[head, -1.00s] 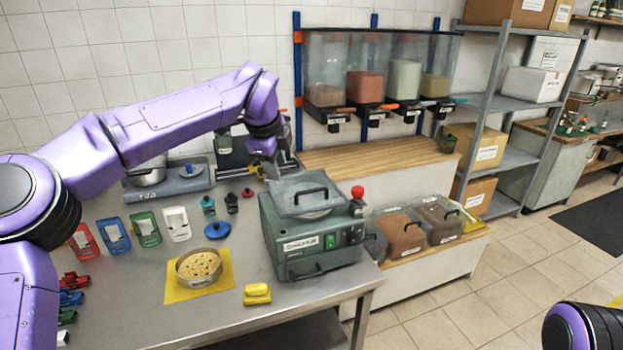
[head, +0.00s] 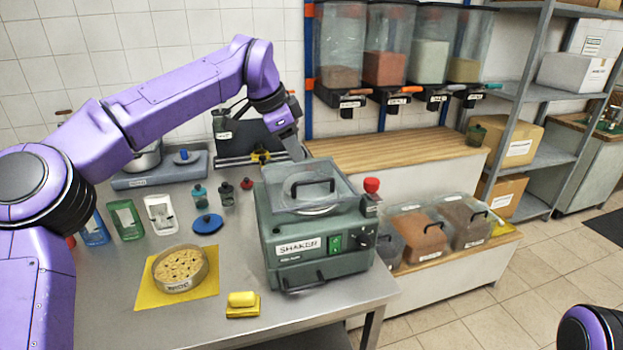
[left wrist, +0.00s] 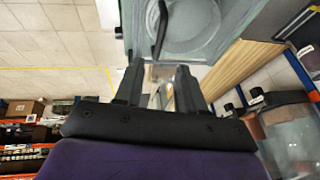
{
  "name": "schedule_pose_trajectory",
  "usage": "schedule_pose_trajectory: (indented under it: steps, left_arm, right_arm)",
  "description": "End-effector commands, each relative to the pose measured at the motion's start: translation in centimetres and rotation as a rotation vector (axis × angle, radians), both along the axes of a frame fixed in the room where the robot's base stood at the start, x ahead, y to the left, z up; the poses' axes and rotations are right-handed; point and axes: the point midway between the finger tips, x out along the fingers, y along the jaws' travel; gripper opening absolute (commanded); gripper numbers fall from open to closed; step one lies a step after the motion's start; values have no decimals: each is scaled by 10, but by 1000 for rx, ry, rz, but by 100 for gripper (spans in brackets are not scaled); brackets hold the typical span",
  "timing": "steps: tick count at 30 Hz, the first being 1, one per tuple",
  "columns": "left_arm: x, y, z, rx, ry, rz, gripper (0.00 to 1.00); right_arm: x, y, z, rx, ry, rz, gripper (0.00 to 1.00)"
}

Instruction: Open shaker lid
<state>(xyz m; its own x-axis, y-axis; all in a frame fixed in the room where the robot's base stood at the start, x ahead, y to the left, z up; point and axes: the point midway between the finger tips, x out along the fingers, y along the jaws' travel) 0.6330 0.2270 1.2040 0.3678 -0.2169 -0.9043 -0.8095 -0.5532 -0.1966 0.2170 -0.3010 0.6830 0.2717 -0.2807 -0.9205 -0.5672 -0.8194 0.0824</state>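The green shaker (head: 318,243) stands near the table's right end. Its clear lid (head: 345,190) lies flat on top, down, with a black handle (head: 312,184). In the left wrist view the lid (left wrist: 205,30) and its handle (left wrist: 158,30) show upper centre, beyond the fingers. My left gripper (head: 297,156) is behind and above the lid's rear edge in the head view. Its fingers (left wrist: 158,72) are apart with nothing between them, and seem clear of the handle. My right gripper is out of view; only part of that arm shows at the bottom right.
A red knob (head: 372,185) rises at the shaker's right. A sieve (head: 180,269) on a yellow mat (head: 149,295) and a yellow block (head: 242,300) lie to its left. Clear bins (head: 420,235) stand to its right. A dark machine (head: 243,135) is behind.

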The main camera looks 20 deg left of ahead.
Motion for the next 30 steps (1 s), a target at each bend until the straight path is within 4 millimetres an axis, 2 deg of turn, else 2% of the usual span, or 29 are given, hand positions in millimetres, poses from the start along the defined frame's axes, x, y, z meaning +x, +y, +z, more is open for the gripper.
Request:
schedule_pose_trajectory:
  steps: [6, 12, 16, 23, 24, 26, 27, 28, 30]
  left_arm:
    - [18, -17, -40, 3, 6, -12, 39]
    - [32, -25, -74, 2, 5, -11, 39]
    - [36, -26, -85, 1, 3, -9, 39]
    - [37, -26, -87, 2, 1, -8, 39]
    - [37, -25, -87, 2, 1, -8, 36]
    - [37, -25, -87, 2, 1, -8, 16]
    - [36, -25, -87, 2, 1, -8, 3]
    - [36, -25, -87, 1, 1, -7, 0]
    - [36, -25, -87, 2, 1, -7, 0]
  right_arm:
    - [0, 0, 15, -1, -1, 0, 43]
    - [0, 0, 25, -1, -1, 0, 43]
    - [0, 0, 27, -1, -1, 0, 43]
    - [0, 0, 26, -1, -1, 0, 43]
    - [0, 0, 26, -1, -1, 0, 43]
    - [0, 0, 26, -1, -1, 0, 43]
    - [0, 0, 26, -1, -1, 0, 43]
    - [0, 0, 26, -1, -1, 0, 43]
    - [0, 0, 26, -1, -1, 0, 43]
